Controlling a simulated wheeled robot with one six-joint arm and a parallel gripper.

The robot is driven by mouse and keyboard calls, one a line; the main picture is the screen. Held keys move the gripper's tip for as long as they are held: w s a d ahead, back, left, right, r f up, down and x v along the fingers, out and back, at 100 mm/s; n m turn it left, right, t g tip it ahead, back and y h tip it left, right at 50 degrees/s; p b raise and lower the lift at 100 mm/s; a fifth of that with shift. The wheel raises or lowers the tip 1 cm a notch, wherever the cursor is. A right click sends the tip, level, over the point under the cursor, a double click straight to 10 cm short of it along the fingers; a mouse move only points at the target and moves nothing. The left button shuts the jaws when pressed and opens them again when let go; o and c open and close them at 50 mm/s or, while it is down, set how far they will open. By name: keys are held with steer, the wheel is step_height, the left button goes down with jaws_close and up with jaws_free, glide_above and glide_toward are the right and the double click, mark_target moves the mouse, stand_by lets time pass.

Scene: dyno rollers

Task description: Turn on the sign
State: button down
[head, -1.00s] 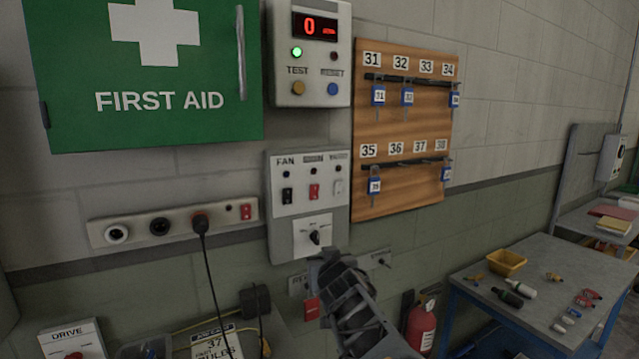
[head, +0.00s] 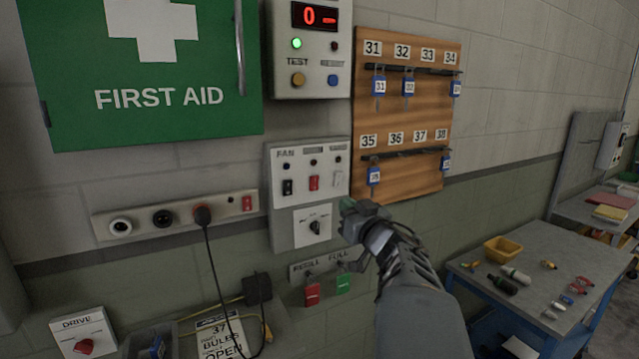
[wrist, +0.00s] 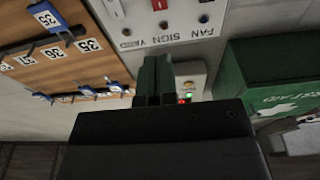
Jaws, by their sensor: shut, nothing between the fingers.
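The grey switch panel (head: 279,223) is on the wall. Its upper part has a black rocker (head: 287,187), a red rocker (head: 314,183) and a white rocker (head: 338,180), each under a small dark lamp. The wrist view shows the panel (wrist: 185,34) inverted, with labels FAN, SIGN and YARD; the red rocker (wrist: 160,5) lines up with SIGN. The rocker's tilt is too small to tell. A rotary knob (head: 316,228) sits below. My gripper (head: 347,207) is shut and empty, just right of the panel's lower right edge; its fingers (wrist: 155,75) show in the wrist view.
A wooden key board (head: 400,120) hangs right of the panel, close to my gripper. A test box (head: 309,70) is above. A socket strip (head: 180,218) with a plugged cable is left. Red (head: 312,294) and green (head: 343,284) tags hang below.

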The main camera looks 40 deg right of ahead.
mark_target(315, 179)
steer(key=w+p, duration=0.1)
steer(key=w, duration=0.3)
steer(key=w+d+r+p, duration=0.1)
steer(key=w, duration=0.4)
steer(key=w+d+r+p, duration=0.1)
steer(key=w, duration=0.3)
steer(key=shift+w, duration=0.3)
